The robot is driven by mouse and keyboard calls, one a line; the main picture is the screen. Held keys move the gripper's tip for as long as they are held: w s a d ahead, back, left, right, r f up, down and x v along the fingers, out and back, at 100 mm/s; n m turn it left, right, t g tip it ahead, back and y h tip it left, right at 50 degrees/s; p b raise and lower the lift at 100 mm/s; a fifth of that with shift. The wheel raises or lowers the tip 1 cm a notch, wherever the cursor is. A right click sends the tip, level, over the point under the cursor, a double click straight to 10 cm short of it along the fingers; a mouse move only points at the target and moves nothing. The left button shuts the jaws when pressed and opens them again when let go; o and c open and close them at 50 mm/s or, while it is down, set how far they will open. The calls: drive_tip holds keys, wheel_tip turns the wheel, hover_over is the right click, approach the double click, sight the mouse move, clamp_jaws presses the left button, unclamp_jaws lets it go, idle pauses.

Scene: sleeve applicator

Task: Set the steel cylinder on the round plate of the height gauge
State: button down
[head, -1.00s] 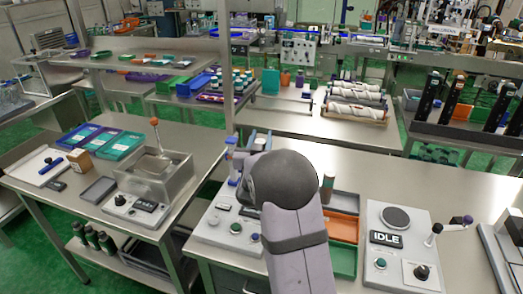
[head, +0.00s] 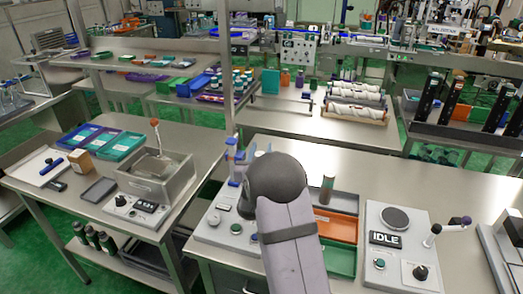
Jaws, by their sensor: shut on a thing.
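I cannot make out the steel cylinder for certain; it may be hidden behind my arm. A device on the right of the near bench has a dark round plate (head: 395,219) on a pale base, with a display reading IDLE (head: 385,239). The round plate is bare. My arm rises from the bottom middle of the head view, and its dark rounded joint covers the area beyond it. My gripper is hidden behind it, so its fingers and anything between them do not show.
A dark upright cylinder with a brownish top (head: 326,189) stands by the grey tray (head: 340,202), orange tray (head: 337,227) and green tray (head: 339,258). A pale device with blue posts (head: 234,160) is left of my arm. A lever (head: 450,225) rises right of the round plate.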

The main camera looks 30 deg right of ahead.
drive_tip(key=c, duration=1.3)
unclamp_jaws()
drive_tip(key=shift+f, duration=0.1)
drive_tip(key=shift+c, duration=0.2)
drive_tip(key=b+v, duration=0.2)
drive_tip(key=v, duration=1)
drive_tip(key=shift+b, duration=0.3)
